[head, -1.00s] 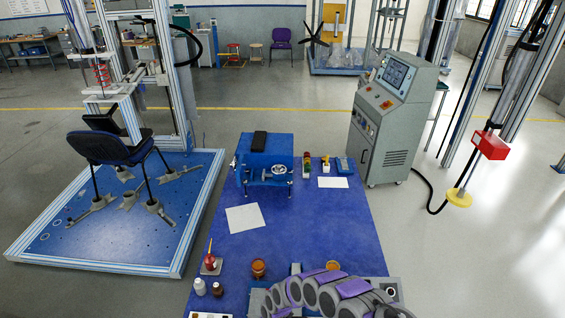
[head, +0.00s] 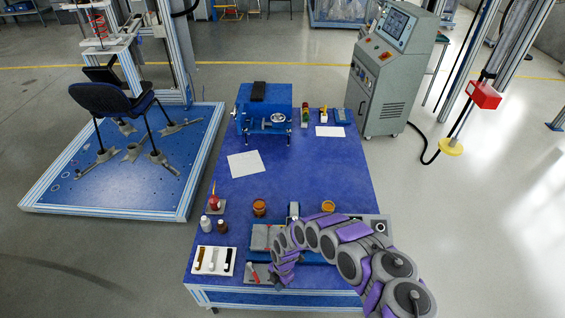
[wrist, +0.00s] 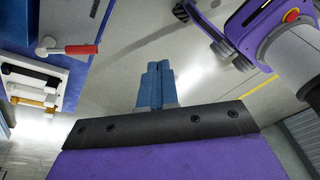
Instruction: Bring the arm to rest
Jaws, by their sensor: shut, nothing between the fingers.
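My gripper (wrist: 153,70) shows in the wrist view with its two blue fingers together and nothing between them. It is over the grey floor in that view, with the table's edge to the left. In the head view my purple and grey arm curls over the near right part of the blue table (head: 305,170). Its end hangs near the table's front edge, where the fingers are hard to make out.
A white tray (head: 203,268) holding several small items lies near the table's front left corner. A red-handled tool (wrist: 75,50) is left of my fingers. Bottles (head: 222,227) and a blue machine (head: 265,105) stand on the table. A control cabinet (head: 390,95) stands behind.

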